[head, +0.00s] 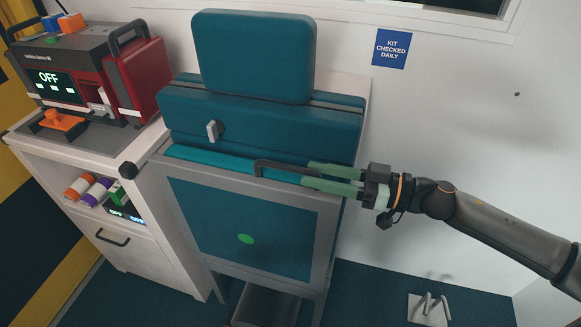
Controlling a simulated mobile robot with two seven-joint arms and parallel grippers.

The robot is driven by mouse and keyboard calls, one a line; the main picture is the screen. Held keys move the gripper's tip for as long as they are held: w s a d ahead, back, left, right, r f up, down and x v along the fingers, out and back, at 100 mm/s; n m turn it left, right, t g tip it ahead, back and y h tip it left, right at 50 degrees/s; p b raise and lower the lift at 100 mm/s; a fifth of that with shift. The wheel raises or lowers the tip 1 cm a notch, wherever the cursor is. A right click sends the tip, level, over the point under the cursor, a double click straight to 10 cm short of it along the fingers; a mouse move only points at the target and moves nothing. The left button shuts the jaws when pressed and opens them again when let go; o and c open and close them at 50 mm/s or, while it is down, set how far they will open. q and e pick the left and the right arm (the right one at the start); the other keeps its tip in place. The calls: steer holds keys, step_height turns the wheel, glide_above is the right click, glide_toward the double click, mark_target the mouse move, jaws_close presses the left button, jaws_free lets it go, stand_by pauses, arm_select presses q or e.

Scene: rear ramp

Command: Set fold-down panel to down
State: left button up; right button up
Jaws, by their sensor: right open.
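The fold-down panel (190,215) is a grey-framed board with a teal face and a green dot. It stands upright, or close to it, below a teal seat-like block. A dark bar handle (272,164) runs along its top edge. My right gripper (306,174) comes in from the right with its two green fingers apart. The fingertips are at the right end of the handle, one above and one below it in the picture. I cannot tell whether they touch it. My left gripper is not in view.
The teal block (290,125) with a pale latch (213,131) and a backrest (255,55) stands behind the panel. A white cabinet (140,245) on the left carries a grey-and-red device (75,65) reading OFF. A bracket (428,308) lies at lower right.

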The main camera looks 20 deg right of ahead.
mark_target(264, 164)
steer(key=shift+p+x, duration=0.4)
steer(key=shift+x, duration=2.4)
jaws_close()
